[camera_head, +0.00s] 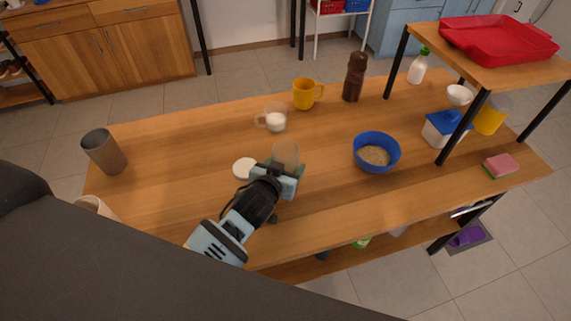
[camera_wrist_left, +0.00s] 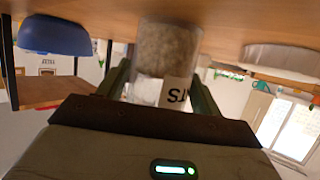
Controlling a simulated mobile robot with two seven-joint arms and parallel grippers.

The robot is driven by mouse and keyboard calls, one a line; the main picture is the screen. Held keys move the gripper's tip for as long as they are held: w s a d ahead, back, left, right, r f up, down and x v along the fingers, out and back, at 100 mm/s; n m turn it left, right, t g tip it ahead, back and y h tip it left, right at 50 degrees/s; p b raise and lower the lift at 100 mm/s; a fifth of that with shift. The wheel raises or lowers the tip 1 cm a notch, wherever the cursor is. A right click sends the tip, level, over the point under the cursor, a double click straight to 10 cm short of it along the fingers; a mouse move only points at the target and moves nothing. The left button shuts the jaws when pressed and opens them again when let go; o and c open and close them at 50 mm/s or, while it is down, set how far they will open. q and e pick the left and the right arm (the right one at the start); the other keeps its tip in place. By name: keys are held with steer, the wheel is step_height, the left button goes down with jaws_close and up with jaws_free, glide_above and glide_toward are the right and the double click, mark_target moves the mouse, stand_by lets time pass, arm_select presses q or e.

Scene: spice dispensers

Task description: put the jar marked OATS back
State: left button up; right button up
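The clear jar (camera_head: 286,152) is upright at the middle of the table, between the white lid and the blue bowl. In the left wrist view, which is upside down, the jar (camera_wrist_left: 168,50) holds pale grainy contents. Its label shows only the letters "TS"; the rest is hidden. My left gripper (camera_head: 285,169) has a finger on each side of the jar and looks closed on it. Its fingers also flank the jar in the wrist view (camera_wrist_left: 163,88). The jar's base looks on or very near the table. A round white lid (camera_head: 244,168) lies left of it. My right gripper is out of view.
A blue bowl (camera_head: 376,144) with grainy contents stands to the right. A glass cup of white contents (camera_head: 273,120), a yellow mug (camera_head: 304,94) and a brown mill (camera_head: 354,77) stand behind. A raised shelf (camera_head: 490,72) is at the right. The table's left part is mostly clear.

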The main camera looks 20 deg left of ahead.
arm_select(q)
steer(key=shift+o, duration=1.4)
steer(key=shift+r, duration=0.15)
steer(key=shift+s+r, duration=0.1)
steer(key=shift+r, duration=0.05)
steer(key=v, duration=1.1)
steer(key=shift+s+p, duration=0.35)
steer(key=shift+s, duration=0.05)
